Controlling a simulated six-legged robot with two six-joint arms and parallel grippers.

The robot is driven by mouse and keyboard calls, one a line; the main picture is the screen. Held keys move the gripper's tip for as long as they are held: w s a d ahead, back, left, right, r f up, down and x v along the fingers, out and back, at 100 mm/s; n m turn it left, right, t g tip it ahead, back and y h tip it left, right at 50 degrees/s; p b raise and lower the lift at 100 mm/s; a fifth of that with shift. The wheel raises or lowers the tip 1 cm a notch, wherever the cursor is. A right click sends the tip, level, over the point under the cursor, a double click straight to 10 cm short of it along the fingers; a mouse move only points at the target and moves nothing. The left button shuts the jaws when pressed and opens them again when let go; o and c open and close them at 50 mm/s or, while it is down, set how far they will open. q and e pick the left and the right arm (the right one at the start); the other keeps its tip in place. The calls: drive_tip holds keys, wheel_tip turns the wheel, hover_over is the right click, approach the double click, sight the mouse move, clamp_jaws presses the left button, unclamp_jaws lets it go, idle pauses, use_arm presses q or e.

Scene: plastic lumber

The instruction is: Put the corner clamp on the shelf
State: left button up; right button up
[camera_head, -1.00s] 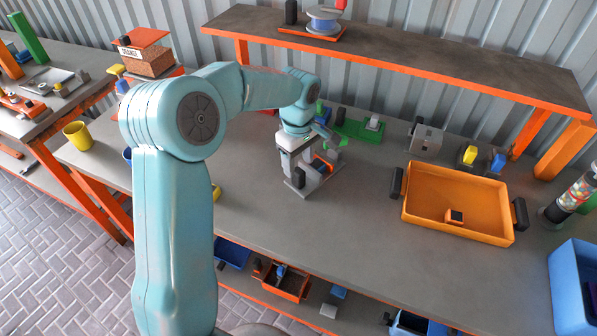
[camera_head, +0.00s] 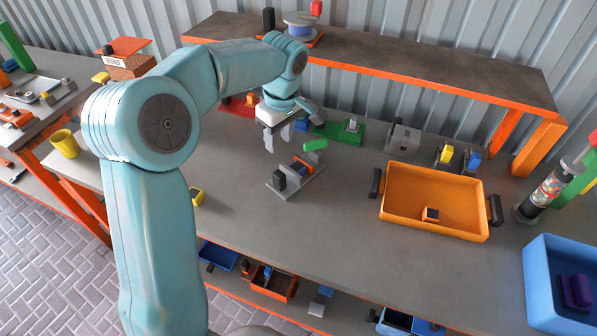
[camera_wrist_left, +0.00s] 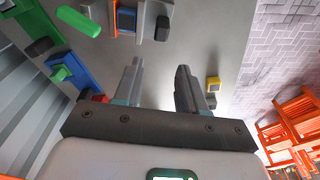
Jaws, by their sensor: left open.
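A grey-based piece with black, orange and blue blocks (camera_head: 294,177) lies on the workbench; I take it to be the corner clamp, but cannot be sure. A green bar (camera_head: 315,145) shows just behind it. My left gripper (camera_head: 277,139) is open and empty, above the bench and behind and left of this piece. In the left wrist view the open fingers (camera_wrist_left: 158,70) have nothing between them, and the piece (camera_wrist_left: 127,18) shows at the top edge, beyond the tips. The raised shelf (camera_head: 400,65) has a dark top and orange edge. My right gripper is not in view.
An orange tray (camera_head: 400,218) with black handles stands on the right of the bench. A blue bin (camera_head: 548,318) is at far right. A spool (camera_head: 304,24) stands on the shelf's left end; its middle and right are clear. A lower shelf (camera_head: 315,310) holds several bins.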

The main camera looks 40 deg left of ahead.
sight(279, 173)
use_arm(q)
drive_tip(key=f, duration=0.3)
drive_tip(key=a+f, duration=0.1)
drive_tip(key=f, duration=0.6)
drive_tip(key=shift+a+f+p, duration=0.25)
drive_tip(key=shift+a+p, duration=0.1)
drive_tip(key=shift+s+d+f, duration=0.1)
drive_tip(key=shift+d+f, duration=0.05)
drive_tip(key=shift+f, duration=0.15)
wheel_tip(279, 173, down, 4)
drive_tip(key=shift+d+r+p, duration=0.1)
drive_tip(key=shift+d+p, duration=0.05)
drive_tip(key=shift+p, duration=0.55)
drive_tip(key=shift+f, duration=0.45)
drive_tip(key=shift+r, duration=0.1)
drive_tip(key=shift+c, duration=0.9)
clamp_jaws()
